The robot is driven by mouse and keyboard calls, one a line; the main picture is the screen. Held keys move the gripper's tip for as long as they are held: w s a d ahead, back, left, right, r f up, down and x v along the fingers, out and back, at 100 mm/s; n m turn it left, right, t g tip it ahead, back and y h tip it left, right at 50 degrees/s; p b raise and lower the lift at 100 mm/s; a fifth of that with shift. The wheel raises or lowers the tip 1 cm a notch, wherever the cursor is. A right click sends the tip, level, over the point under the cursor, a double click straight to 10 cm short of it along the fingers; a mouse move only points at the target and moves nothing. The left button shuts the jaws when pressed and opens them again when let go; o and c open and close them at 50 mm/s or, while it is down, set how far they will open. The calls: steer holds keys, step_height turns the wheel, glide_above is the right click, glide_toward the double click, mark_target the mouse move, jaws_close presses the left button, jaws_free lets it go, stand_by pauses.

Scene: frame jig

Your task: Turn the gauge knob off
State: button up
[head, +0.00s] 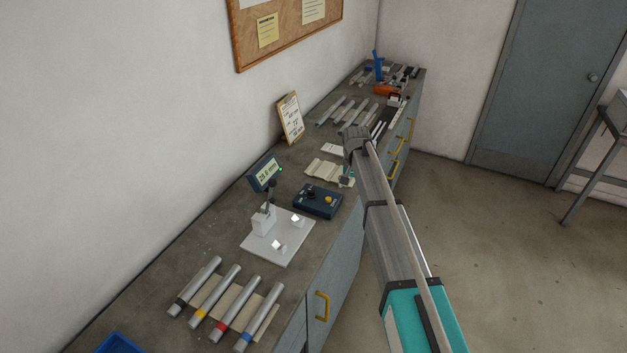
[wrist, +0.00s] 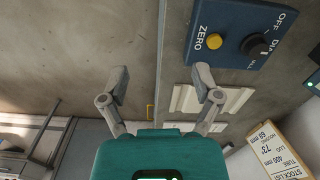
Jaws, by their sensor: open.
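The gauge's control box (head: 318,202) is dark blue and lies on the bench by a white fixture plate. Its black knob (wrist: 254,45) stands beside a yellow ZERO button (wrist: 214,41). OFF and other partly readable labels are printed by the knob. I cannot surely tell which label it points to. The gauge display (head: 266,172) is lit, with a reading in mm and a green light. My gripper (wrist: 160,79) is open and empty, with its fingers wide apart. In the head view my gripper (head: 347,179) is just beyond the box's right end, apart from the knob.
The white fixture plate (head: 287,246) holds small blocks and a post. Several banded tubes (head: 241,302) lie nearer, with a blue tray (head: 122,344) at the front. Beige pads (head: 322,170), a leaning clipboard (head: 290,118) and more tubes lie beyond the box.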

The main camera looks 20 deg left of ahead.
step_height(320, 180, up, 4)
steer(key=r+p, duration=0.1)
steer(key=p, duration=0.2)
glide_above(311, 190)
steer(key=shift+f, duration=0.25)
steer(key=shift+f, duration=0.2)
step_height(311, 190, down, 14)
steer(key=b, duration=1.3)
steer(key=shift+r+b, duration=0.25)
steer(key=shift+b, duration=0.05)
